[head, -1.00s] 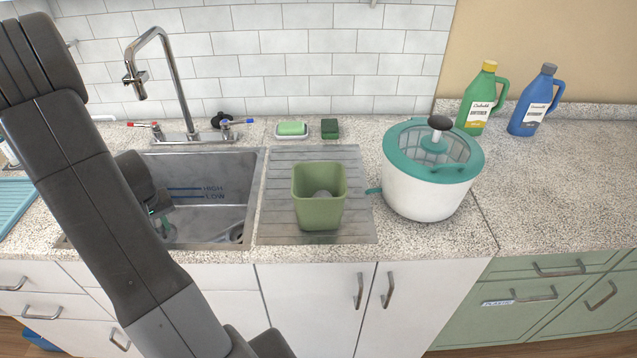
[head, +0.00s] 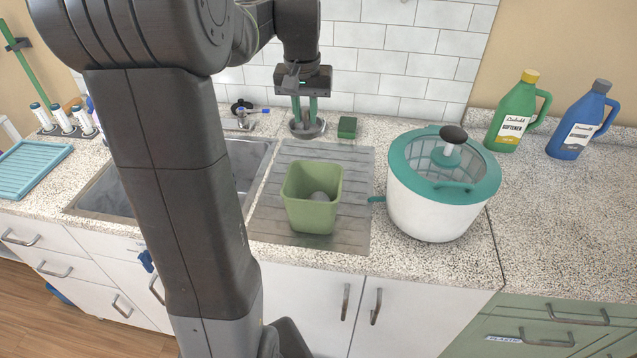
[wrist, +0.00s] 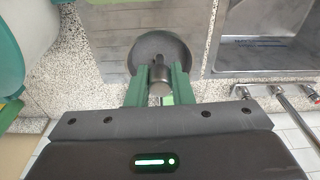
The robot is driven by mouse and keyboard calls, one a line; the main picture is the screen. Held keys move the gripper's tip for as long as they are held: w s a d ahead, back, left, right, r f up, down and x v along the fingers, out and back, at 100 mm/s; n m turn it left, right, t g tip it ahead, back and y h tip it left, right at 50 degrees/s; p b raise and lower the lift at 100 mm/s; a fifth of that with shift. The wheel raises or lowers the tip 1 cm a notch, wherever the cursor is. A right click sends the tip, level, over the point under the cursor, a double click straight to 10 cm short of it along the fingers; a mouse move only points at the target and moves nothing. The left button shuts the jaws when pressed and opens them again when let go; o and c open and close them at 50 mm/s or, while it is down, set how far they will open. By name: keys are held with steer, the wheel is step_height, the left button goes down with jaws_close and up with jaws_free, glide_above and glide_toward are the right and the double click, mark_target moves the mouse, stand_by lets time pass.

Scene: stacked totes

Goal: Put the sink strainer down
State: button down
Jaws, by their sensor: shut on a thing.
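The sink strainer (head: 307,131) is a dark grey metal disc with a short knob. It is level, at the back of the counter just behind the ribbed drainboard. My gripper (head: 305,118) points down from above with its green fingers shut on the knob. The wrist view shows the knob between the fingertips (wrist: 160,76) and the strainer's round plate (wrist: 161,47) beyond them. I cannot tell whether the plate touches the surface below. The soap dish is hidden behind the strainer and gripper.
A green sponge (head: 347,127) lies close right of the strainer. The sink (head: 110,192) is left, the salad spinner (head: 440,190) right. The tiled wall is close behind.

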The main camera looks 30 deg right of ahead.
mark_target(317, 132)
steer(key=shift+s+d+r+m, duration=0.15)
steer(key=shift+s+d+r, duration=0.25)
steer(key=shift+s+r, duration=0.2)
steer(key=shift+s+d+r+m, duration=0.15)
steer(key=shift+s+d+r, duration=0.25)
steer(key=shift+s+r, duration=0.15)
steer(key=shift+s+f, duration=0.2)
steer(key=shift+f, duration=0.2)
step_height(317, 132, down, 17)
steer(key=shift+w+f, duration=0.1)
steer(key=shift+f, duration=0.05)
steer(key=c, duration=1.3)
jaws_free()
steer(key=r, duration=0.8)
steer(key=s+a+r, duration=0.1)
steer(key=r, duration=0.3)
steer(key=shift+s+r, duration=0.1)
steer(key=shift+r, duration=0.05)
